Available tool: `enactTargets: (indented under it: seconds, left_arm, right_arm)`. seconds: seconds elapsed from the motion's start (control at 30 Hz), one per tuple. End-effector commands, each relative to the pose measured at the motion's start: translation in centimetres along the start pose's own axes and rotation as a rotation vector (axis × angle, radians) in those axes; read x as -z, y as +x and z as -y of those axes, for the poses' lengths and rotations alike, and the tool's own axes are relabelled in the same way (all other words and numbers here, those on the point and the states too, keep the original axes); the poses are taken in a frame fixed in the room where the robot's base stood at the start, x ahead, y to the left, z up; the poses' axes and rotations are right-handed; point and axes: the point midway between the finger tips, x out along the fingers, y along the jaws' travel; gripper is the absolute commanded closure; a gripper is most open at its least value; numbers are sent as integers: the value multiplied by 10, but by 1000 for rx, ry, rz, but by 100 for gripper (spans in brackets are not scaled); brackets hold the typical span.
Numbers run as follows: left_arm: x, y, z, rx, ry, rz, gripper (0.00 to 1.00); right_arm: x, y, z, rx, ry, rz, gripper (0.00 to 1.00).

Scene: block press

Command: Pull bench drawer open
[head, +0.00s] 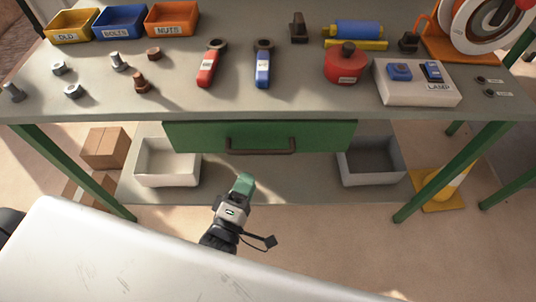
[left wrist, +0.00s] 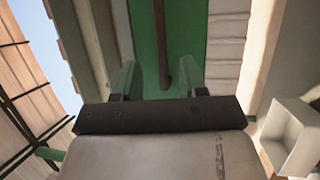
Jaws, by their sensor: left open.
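The bench drawer (head: 195,136) is a green front under the front edge of the grey bench top (head: 240,103). It looks shut. Its dark brown bar handle (head: 261,151) runs across the middle. My left gripper (head: 244,181) is below and slightly left of the handle in the head view, apart from it. In the left wrist view, its two green fingers (left wrist: 159,76) are spread and empty. The handle (left wrist: 161,45) shows ahead between them, in front of the green drawer front (left wrist: 143,35). My right gripper is not in view.
White bin (head: 167,162) and grey bin (head: 371,162) stand on the lower shelf. Green bench legs (head: 72,172) flank it. A cardboard box (head: 105,148) and yellow cone (head: 441,190) are on the floor. Tools and orange, blue and yellow trays are on top.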

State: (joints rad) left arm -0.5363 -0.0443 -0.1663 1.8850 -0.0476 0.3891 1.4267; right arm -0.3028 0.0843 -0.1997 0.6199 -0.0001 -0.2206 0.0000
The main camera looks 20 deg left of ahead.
Motion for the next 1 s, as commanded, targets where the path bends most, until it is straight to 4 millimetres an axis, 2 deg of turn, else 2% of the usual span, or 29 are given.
enactTargets:
  seconds: [0.3,0.5,0.67,0.9,1.0]
  left_arm:
    - [0,62,-1,-1,3,0,58]
    - [0,86,0,2,4,0,58]
    - [0,93,1,4,3,0,58]
    - [0,93,1,4,4,0,58]
    - [0,93,1,4,4,0,73]
  right_arm:
    - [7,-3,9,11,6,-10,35]
    - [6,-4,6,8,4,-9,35]
    - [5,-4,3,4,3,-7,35]
    - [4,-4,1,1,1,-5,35]
    - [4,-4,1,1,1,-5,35]
